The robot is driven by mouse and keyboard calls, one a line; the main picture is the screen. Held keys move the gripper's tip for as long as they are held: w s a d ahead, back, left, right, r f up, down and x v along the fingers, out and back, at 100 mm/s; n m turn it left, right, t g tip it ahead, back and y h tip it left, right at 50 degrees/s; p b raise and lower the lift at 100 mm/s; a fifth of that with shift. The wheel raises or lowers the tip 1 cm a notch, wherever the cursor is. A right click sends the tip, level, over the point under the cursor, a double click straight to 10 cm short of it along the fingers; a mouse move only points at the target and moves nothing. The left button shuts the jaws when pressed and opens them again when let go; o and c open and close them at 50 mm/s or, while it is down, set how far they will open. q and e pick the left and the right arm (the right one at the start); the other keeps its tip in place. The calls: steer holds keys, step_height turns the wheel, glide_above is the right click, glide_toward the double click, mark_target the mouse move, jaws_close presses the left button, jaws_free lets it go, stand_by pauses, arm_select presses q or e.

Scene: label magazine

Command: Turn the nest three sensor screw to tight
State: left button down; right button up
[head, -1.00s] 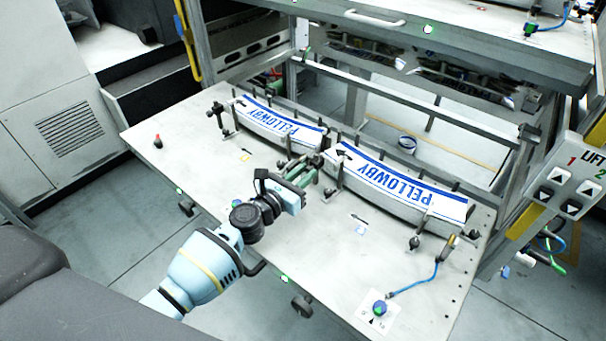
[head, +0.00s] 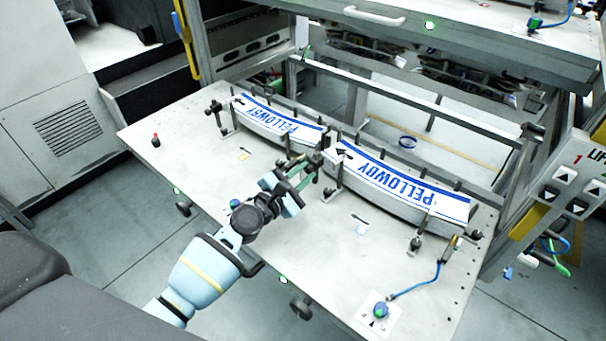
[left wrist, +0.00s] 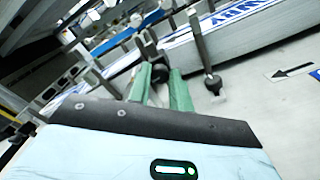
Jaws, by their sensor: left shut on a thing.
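My left gripper (head: 310,168) is at the gap between the two curved label strips, low over the plate. In the left wrist view its green fingers (left wrist: 160,78) are shut on a small dark round knob (left wrist: 160,71), which looks like a screw head. The fingers hide most of it, and its setting cannot be read. The left label strip (head: 280,124) and the right label strip (head: 390,184), white and blue with PELLOWBY print, lie in their nests. My right gripper is not in view.
Clamp posts stand around the strips, one (left wrist: 212,82) close beside my fingers. A blue-green knob (head: 380,309) with a blue hose sits at the plate's front right corner. A small red-topped part (head: 155,139) stands at left. The plate's front middle (head: 320,240) is mostly clear.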

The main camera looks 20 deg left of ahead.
arm_select(q)
steer(key=m+b, duration=0.1)
steer(key=m, duration=0.4)
steer(key=shift+m, duration=0.3)
steer(key=m, duration=0.4)
steer(key=shift+f+m, duration=0.1)
steer(key=shift+m, duration=0.2)
steer(key=m, duration=0.4)
steer(key=shift+m, duration=1.9)
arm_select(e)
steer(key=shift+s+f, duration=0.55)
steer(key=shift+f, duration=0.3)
arm_select(q)
steer(key=c, duration=1.5)
jaws_free()
steer(key=shift+c, duration=0.2)
steer(key=shift+s, duration=0.1)
